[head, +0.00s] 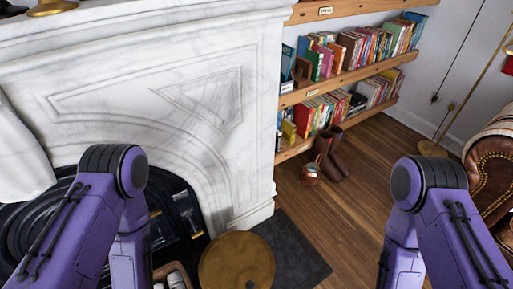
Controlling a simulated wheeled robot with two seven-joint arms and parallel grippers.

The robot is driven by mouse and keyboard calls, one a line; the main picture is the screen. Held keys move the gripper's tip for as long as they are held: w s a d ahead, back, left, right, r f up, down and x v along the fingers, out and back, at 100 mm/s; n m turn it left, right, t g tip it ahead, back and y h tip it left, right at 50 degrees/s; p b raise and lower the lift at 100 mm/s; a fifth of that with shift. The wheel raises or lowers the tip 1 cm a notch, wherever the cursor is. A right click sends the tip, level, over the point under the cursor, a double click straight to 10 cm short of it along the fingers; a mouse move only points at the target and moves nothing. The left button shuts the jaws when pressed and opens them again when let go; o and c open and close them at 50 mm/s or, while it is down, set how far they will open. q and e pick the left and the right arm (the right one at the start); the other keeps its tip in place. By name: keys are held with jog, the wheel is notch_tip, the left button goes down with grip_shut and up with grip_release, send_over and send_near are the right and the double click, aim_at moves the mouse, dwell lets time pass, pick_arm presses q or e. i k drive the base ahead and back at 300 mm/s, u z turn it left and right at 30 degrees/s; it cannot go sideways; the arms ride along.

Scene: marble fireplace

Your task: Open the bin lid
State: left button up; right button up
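A round brass-coloured bin lid (230,258) shows at the bottom edge of the head view, between my two arms. I look down on its top, which seems to lie flat; the bin body beneath is hidden and the lid's lower edge is cut off by the frame. A small dark spot or knob is near its lower right. Only the purple upper links of my left and right arms show, on either side of the lid. Both grippers are out of the picture, so I cannot see whether they are open or shut.
The white marble fireplace (140,60) stands behind and left of the lid. A dark hearth slab (291,246) lies under it. A basket (160,271) with pale things is left of the lid. Bookshelves, brown boots (335,160) and a leather armchair (485,175) stand farther off.

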aim_at(234, 259)
jog(key=u, duration=1.35)
jog(key=k, duration=0.65)
jog(key=z, duration=1.3)
